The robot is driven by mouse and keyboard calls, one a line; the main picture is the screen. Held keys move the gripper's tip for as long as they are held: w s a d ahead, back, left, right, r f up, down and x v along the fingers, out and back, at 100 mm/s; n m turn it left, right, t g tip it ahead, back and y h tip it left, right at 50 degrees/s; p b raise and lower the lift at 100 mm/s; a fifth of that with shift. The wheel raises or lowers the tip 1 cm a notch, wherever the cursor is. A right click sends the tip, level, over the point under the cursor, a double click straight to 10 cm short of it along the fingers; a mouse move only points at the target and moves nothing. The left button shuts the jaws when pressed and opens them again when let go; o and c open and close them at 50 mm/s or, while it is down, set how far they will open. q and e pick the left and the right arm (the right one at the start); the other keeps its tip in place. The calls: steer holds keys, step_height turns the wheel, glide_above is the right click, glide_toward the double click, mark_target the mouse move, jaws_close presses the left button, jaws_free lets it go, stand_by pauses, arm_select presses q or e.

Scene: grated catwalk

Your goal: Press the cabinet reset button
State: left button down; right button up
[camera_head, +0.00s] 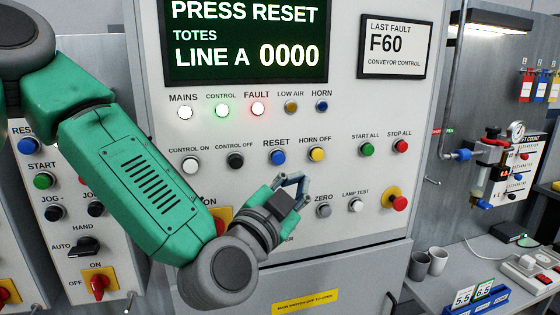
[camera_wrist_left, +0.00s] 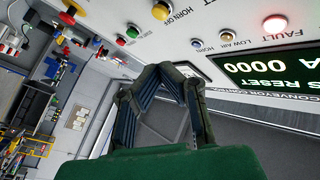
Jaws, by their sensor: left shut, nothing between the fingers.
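The blue RESET button (camera_head: 278,157) is on the grey cabinet panel (camera_head: 365,150), in the row under the lamps, between CONTROL OFF and HORN OFF. It looks unobstructed in the head view; I do not see it in the wrist view. My left gripper (camera_head: 293,180) is shut and empty, in front of the panel and just below and right of the RESET button in the picture. Its closed fingers also show in the wrist view (camera_wrist_left: 165,73). The gap between fingertips and panel is hard to judge. The green display (camera_head: 246,40) reads PRESS RESET. My right gripper is not in view.
The yellow HORN OFF button (camera_head: 316,154) sits right of RESET, the black CONTROL OFF button (camera_head: 235,161) left of it. The ZERO button (camera_head: 323,211) is close right of my gripper. A red stop button (camera_head: 400,203) is farther right. My left arm covers the panel's lower left.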

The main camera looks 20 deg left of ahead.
mark_target(281, 164)
arm_select(q)
steer(key=shift+w+a+f+p, duration=0.1)
steer(key=shift+w+a, duration=0.85)
steer(key=shift+w, duration=0.25)
steer(key=shift+w+a+r+p, duration=0.1)
steer(key=shift+w+a, duration=0.8)
steer(key=shift+w, duration=0.35)
steer(key=shift+w+a+f+p, duration=0.1)
steer(key=shift+w+a, duration=0.85)
steer(key=shift+w, duration=0.25)
steer(key=shift+d, duration=0.6)
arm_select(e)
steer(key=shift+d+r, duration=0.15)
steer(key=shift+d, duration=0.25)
arm_select(q)
steer(key=shift+a, duration=0.15)
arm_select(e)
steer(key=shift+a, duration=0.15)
arm_select(q)
steer(key=shift+a, duration=0.4)
steer(key=shift+w, duration=0.25)
steer(key=shift+d, duration=0.1)
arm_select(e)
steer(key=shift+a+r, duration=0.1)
